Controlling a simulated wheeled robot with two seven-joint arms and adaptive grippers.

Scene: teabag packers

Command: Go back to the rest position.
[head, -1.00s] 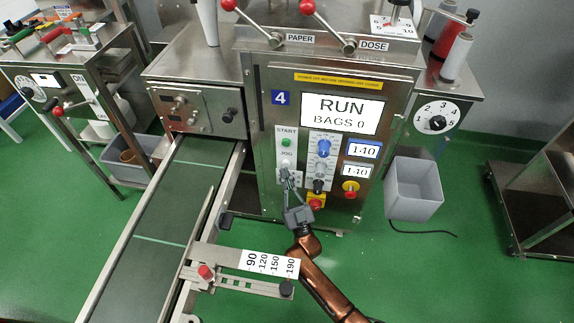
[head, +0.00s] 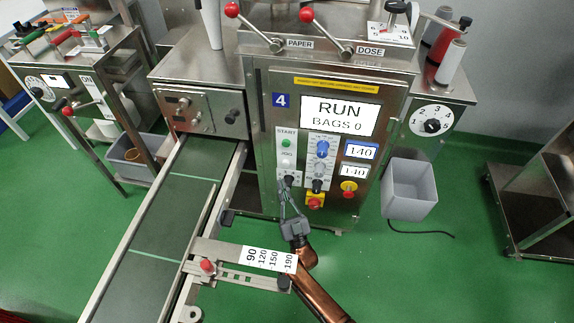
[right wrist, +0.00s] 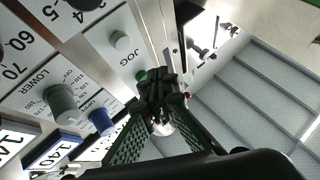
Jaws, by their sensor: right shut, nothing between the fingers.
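My right gripper (head: 284,192) is in front of the machine's control panel (head: 287,145), just below the JOG button (head: 286,163). Its fingers are shut and empty. I cannot tell whether the fingertips touch the panel. The display (head: 341,115) reads RUN, BAGS 0. My left gripper is not in view.
A conveyor (head: 175,205) with a green belt lies to the left. A guide with a number scale (head: 269,259) sticks out near my right forearm. A grey bin (head: 409,190) stands at right. Green floor is open in front of the bin.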

